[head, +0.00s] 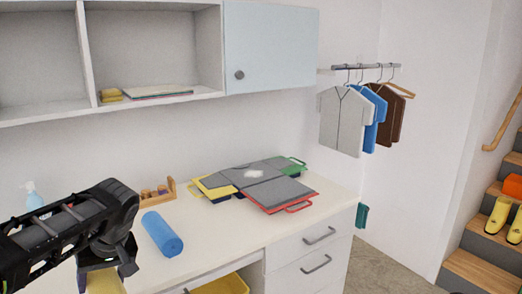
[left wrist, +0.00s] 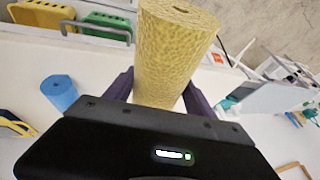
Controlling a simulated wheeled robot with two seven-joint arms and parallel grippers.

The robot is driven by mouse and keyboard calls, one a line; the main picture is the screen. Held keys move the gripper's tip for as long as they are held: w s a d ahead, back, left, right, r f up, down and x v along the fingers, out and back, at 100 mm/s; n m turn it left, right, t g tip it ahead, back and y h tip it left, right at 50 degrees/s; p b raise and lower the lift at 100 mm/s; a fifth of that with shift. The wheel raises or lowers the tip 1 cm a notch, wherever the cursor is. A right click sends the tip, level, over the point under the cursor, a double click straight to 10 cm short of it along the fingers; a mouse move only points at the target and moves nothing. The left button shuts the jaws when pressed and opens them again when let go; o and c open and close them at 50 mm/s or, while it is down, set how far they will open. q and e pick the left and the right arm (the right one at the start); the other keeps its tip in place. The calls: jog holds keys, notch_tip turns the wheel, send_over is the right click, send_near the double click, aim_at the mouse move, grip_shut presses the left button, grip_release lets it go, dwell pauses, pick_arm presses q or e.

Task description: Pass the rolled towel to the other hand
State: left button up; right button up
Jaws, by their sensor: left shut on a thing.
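My left gripper (head: 104,272) is at the lower left of the head view, over the counter's front part. It is shut on a yellow rolled towel (left wrist: 172,50). In the left wrist view the towel stands out between the two dark fingers, one on each side. In the head view only a small part of the yellow towel (head: 106,283) shows below the gripper. A blue rolled towel (head: 162,233) lies on the counter to the right of the gripper, apart from it. It also shows in the left wrist view (left wrist: 60,92). My right gripper is in neither view.
The white counter (head: 225,227) holds a folding board (head: 265,178) with coloured handles, a small wooden rack (head: 160,192) and a spray bottle (head: 33,196). Shirts (head: 345,118) hang from a wall rail. Open shelves and a cupboard (head: 270,48) are above. Drawers (head: 312,255) are below.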

pick_arm(q)
jog(key=shift+s+d+f, duration=0.1)
jog(key=shift+d+f, duration=0.05)
jog(key=shift+d, duration=0.35)
jog(key=shift+s+d+f, duration=0.1)
jog(key=shift+d+f, duration=0.05)
jog(key=shift+d, duration=0.3)
jog(key=w+d+f+m+t+h, duration=0.2)
jog(key=w+d+f+m, duration=0.2)
jog(key=d+f, duration=1.1)
jog(key=d+m, duration=0.1)
jog(key=m, duration=0.2)
jog(key=shift+f+t, duration=0.15)
jog(key=shift+t, duration=0.25)
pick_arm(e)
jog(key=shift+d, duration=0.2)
pick_arm(q)
jog(key=shift+a, duration=0.1)
jog(key=shift+m, duration=0.3)
jog(key=d+r+m+h, duration=0.1)
jog(key=d+m, duration=0.3)
jog(key=d, duration=0.4)
jog(key=d+r+m+h, duration=0.2)
jog(key=d+r+m, duration=0.2)
jog(key=d, duration=0.5)
jog(key=shift+s+d+r+t+h, duration=0.15)
jog(key=shift+s+t+h, duration=0.15)
jog(key=shift+t, duration=0.1)
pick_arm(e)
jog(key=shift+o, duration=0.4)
